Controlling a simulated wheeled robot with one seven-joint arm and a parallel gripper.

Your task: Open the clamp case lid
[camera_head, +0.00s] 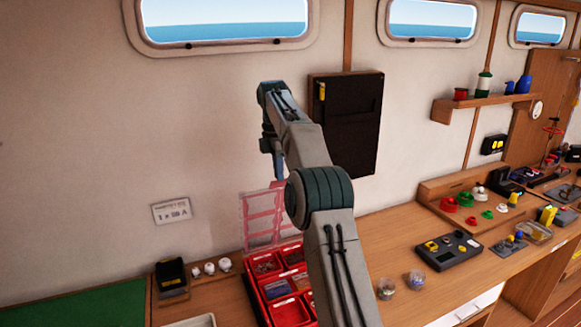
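A red case (251,290) with several compartments of small parts stands on the bench at the lower middle; I take it to be the clamp case. Its clear, pink-tinted lid (262,219) stands raised, roughly upright, at the back of the case by the wall. My gripper (278,172) hangs down from the far end of my arm, just above the lid's upper right corner in the picture. I cannot tell whether it touches the lid or is open or shut. My arm hides the right part of the case.
A black box (170,276) and white knobs (210,268) stand left of the case. A dark wall panel (345,120) is behind my arm. Two small clear jars (416,279) and a grey device (448,249) are to the right. Open bench lies between jars and wall.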

